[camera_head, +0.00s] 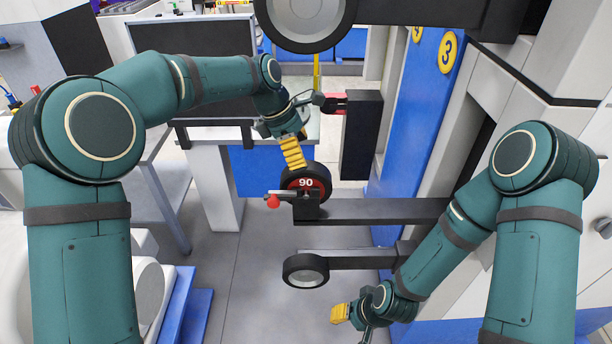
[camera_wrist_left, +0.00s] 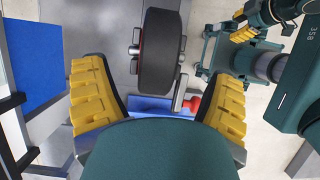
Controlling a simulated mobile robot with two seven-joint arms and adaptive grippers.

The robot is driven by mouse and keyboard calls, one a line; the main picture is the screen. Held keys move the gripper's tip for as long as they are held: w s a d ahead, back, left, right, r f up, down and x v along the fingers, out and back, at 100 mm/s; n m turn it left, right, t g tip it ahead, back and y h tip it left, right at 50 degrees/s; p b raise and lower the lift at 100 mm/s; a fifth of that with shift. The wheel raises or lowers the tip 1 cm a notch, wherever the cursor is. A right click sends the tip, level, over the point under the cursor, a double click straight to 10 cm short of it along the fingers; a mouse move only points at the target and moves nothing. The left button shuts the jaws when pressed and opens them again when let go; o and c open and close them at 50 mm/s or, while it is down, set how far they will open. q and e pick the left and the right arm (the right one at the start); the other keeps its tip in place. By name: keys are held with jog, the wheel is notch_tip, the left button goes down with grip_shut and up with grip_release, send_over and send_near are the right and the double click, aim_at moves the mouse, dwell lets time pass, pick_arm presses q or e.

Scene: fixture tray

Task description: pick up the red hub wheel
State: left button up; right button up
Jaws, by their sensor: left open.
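The red hub wheel (camera_head: 306,181) has a black tyre and a red hub marked 90. It stands upright at a dark fixture (camera_head: 306,208) in the middle of the head view. In the left wrist view the wheel (camera_wrist_left: 160,50) shows edge-on, its black tread between my yellow fingers. My left gripper (camera_head: 295,160) is just above the wheel's upper left rim. It is open, with a gap on each side of the tyre in the wrist view (camera_wrist_left: 160,72). My right gripper (camera_head: 341,313) is low in the head view, away from the wheel; its opening is unclear.
A red-knobbed clamp (camera_head: 273,202) sits left of the fixture and shows near the right finger in the wrist view (camera_wrist_left: 194,104). A grey-hubbed wheel (camera_head: 305,270) is below on another arm. A larger wheel (camera_head: 306,15) hangs above. A blue panel (camera_head: 415,110) stands right.

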aim_at(309, 172)
pick_arm(q)
jog(key=shift+s+d+f, duration=0.15)
jog(key=shift+d+f, duration=0.05)
jog(key=shift+f, duration=0.35)
jog(key=shift+s+d+f, duration=0.15)
jog(key=shift+f, duration=0.35)
jog(key=x, duration=0.4)
jog(key=shift+w+f, duration=0.3)
jog(key=shift+f, duration=0.05)
jog(key=c, duration=1.4)
jog(key=shift+r, duration=0.1)
